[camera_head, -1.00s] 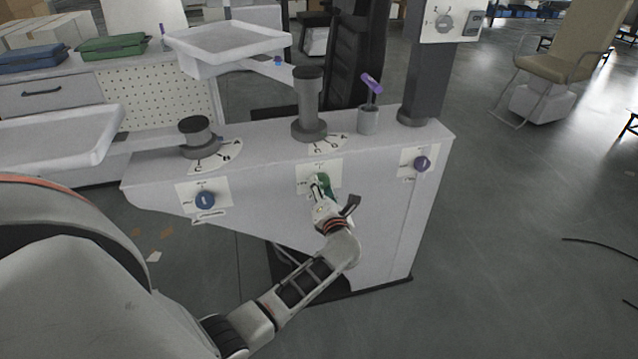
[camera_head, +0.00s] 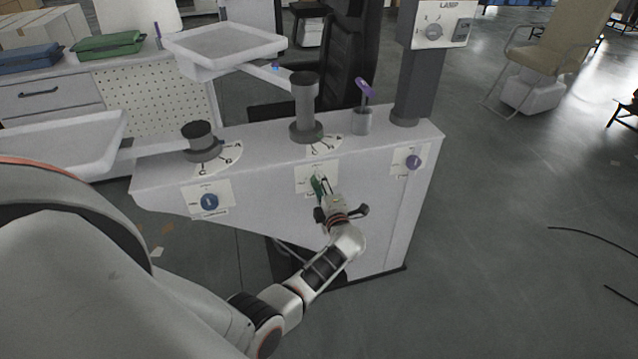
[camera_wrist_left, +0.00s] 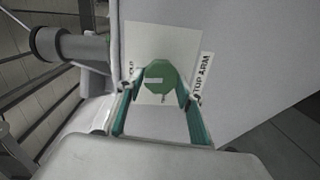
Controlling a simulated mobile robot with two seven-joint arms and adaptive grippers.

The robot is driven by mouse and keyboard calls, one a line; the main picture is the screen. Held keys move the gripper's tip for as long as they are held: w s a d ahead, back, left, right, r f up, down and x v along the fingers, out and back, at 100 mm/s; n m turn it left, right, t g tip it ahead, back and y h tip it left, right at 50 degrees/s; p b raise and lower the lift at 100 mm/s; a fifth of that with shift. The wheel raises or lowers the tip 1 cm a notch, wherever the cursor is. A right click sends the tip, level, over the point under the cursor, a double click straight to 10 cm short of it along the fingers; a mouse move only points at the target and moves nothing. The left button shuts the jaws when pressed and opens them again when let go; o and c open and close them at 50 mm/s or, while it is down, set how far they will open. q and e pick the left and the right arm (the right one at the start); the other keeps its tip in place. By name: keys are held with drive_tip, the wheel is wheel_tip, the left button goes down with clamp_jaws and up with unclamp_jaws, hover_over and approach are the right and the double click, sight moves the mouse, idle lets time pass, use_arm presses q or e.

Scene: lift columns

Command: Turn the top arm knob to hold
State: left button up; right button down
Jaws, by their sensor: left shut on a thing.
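The top arm knob is green. In the left wrist view the knob (camera_wrist_left: 160,78) sits on a white label plate (camera_wrist_left: 190,45) marked "TOP ARM", between my fingers. A pale bar mark shows on its face. In the head view the green knob (camera_head: 318,187) is on the middle of the column unit's front, partly hidden by my left gripper (camera_head: 322,192). My left gripper (camera_wrist_left: 160,95) is shut on the knob, with a teal-lined finger on each side. The word "HOLD" seems to be at the plate's left, only partly readable. My right gripper is not in view.
A blue knob (camera_head: 209,202) is at the left of the front and a purple knob (camera_head: 413,162) at the right. Open floor lies right.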

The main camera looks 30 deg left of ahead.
use_arm(q)
drive_tip(key=shift+m, duration=0.5)
drive_tip(key=o, duration=1.1)
drive_tip(key=shift+d, duration=0.1)
